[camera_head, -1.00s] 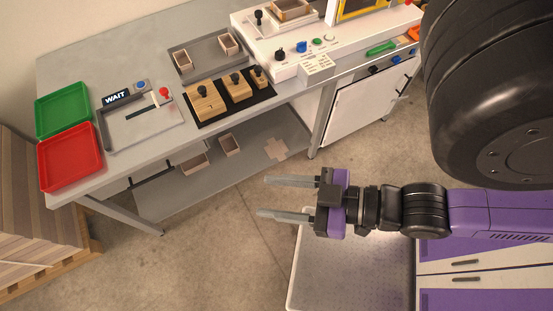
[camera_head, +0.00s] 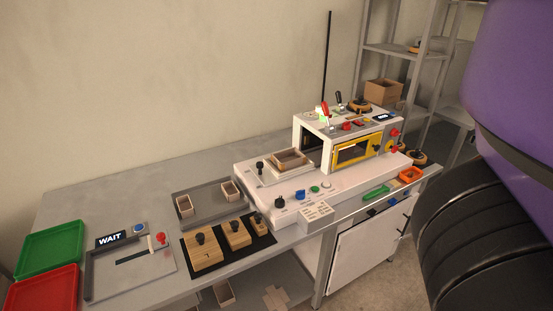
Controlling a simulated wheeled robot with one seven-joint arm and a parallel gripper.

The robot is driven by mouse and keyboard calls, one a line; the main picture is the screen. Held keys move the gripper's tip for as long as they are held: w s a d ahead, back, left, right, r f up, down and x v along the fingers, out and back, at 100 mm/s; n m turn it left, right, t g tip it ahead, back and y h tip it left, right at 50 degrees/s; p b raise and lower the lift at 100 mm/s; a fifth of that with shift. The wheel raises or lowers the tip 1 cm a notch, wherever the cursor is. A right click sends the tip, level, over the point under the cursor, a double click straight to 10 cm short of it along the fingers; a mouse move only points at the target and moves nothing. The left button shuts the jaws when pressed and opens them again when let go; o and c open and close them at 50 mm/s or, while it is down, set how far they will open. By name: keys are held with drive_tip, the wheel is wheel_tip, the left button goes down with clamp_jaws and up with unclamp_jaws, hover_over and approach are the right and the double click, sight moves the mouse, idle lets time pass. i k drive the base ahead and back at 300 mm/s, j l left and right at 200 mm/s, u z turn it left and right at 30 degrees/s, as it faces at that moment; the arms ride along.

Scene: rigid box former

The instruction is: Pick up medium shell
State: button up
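Several open cardboard-coloured shells show. One shell (camera_head: 184,206) stands at the left end of the grey tray (camera_head: 206,214) on the bench, and another shell (camera_head: 231,190) stands at its right end. A wider shell (camera_head: 291,159) sits on the white machine's raised plate. I cannot tell which one is the medium shell. A shell (camera_head: 224,293) also shows on the lower shelf, partly cut off by the frame edge. My gripper is out of view; only large purple and black parts of my arm fill the right side.
Wooden blocks with black knobs (camera_head: 203,251) lie on a black mat in front of the tray. The white machine (camera_head: 322,187) with a yellow-framed door stands to the right. Green (camera_head: 50,249) and red (camera_head: 40,291) trays and a WAIT sign (camera_head: 110,240) are at the left.

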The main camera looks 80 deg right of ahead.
sight(289, 159)
drive_tip(key=z, duration=1.75)
